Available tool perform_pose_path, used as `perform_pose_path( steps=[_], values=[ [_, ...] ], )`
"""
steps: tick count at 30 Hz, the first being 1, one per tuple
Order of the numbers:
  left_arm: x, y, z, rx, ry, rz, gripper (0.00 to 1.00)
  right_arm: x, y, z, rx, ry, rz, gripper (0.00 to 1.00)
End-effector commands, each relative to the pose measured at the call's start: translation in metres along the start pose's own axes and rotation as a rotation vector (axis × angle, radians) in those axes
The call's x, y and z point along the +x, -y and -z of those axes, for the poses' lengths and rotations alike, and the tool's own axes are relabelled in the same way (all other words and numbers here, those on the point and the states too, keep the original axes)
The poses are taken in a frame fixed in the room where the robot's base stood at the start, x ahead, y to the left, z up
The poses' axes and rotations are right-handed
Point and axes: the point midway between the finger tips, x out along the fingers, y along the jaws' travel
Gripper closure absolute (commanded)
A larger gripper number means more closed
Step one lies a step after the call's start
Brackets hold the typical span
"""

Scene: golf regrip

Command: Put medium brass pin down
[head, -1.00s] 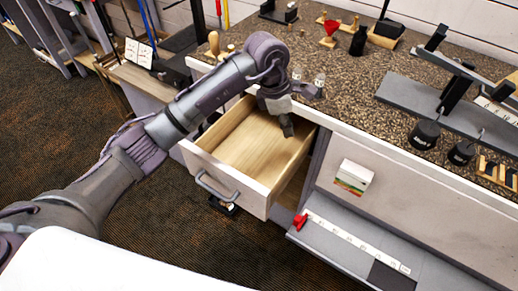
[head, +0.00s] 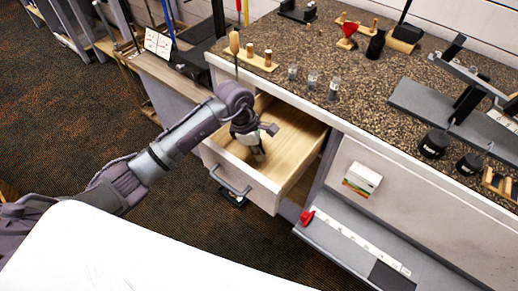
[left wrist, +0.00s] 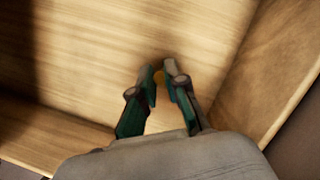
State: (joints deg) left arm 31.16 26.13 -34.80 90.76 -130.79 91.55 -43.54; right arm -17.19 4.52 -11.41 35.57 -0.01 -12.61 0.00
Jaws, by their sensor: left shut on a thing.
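My left gripper (head: 257,152) reaches into the open wooden drawer (head: 300,133), over its bare floor. In the left wrist view its fingertips (left wrist: 161,75) are close together on the brass pin (left wrist: 158,78). Only a small yellowish bit of the pin shows between the fingers. The rest of it is hidden, and I cannot tell whether it touches the drawer floor. In the head view the pin cannot be made out. My right gripper is not in view.
On the speckled counter (head: 370,85) behind the drawer stand a wooden block with pegs (head: 258,62) and small clear vials (head: 312,81). A small white box (head: 362,178) is at the right drawer front. The drawer floor around my gripper looks clear.

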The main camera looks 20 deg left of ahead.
Motion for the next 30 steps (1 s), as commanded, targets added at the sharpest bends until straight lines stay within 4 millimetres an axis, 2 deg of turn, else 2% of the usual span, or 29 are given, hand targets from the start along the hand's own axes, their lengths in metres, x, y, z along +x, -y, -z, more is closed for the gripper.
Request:
perform_pose_path(
  steps=[9,10,14,15,24,26,30],
  values=[
    [0.004,0.0,0.002,0.0,-0.001,-0.001,1.0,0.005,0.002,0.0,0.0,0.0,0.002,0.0],
    [0.004,0.0,0.001,0.0,-0.001,-0.001,0.86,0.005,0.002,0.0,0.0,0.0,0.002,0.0],
    [0.003,0.0,0.001,0.0,0.0,-0.001,0.64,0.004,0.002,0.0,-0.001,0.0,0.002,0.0],
    [0.003,0.0,0.001,0.0,0.0,-0.001,0.63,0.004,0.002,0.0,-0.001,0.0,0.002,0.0],
    [0.0,0.0,0.0,0.0,0.0,-0.001,0.63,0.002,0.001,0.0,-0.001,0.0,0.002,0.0],
    [-0.004,0.0,-0.001,0.0,0.001,-0.001,0.63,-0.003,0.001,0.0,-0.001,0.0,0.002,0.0],
    [-0.022,-0.002,0.001,0.002,0.0,-0.007,0.63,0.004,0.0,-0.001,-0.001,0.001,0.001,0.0]
  ],
)
